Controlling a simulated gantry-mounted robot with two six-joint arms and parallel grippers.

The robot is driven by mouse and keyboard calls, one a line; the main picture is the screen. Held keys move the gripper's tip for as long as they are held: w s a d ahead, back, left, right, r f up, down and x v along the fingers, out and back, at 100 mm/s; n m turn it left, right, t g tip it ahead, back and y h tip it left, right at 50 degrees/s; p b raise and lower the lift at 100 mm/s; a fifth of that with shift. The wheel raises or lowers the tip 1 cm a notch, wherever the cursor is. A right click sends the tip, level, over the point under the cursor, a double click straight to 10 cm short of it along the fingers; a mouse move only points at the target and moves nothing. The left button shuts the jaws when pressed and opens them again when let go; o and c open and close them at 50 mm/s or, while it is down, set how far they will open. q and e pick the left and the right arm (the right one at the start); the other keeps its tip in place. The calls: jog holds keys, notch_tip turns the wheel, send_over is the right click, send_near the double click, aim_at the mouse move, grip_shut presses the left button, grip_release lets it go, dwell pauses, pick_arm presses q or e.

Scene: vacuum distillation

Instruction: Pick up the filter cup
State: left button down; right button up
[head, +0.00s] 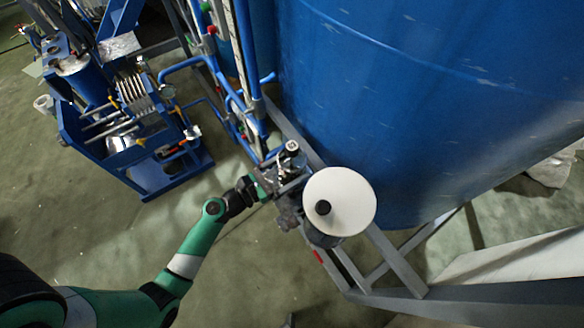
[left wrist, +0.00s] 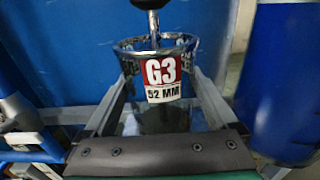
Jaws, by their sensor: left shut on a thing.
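The filter cup (left wrist: 163,110) is a clear, rimmed cup with a red and white label reading "G3 52 MM" in the left wrist view. My left gripper (left wrist: 160,85) is shut on it, with one finger along each side. In the head view my left gripper (head: 279,184) is at the cup, beside the big blue tank, and the cup is small and partly hidden there. My right gripper is not in view.
A white disc with a black knob (head: 352,192) sits on a dark body just right of the gripper. The large blue tank (head: 430,100) stands behind, with grey frame beams (head: 385,255) below. Blue pipes and a blue equipment frame (head: 150,180) are at left.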

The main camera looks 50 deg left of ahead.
pick_arm(q)
jog(key=s+d+r+p, duration=0.2)
jog(key=s+r, duration=0.8)
jog(key=s, duration=0.3)
jog(key=shift+s+d+r, duration=0.15)
jog(key=shift+s+r, duration=0.1)
jog(key=shift+s, duration=0.15)
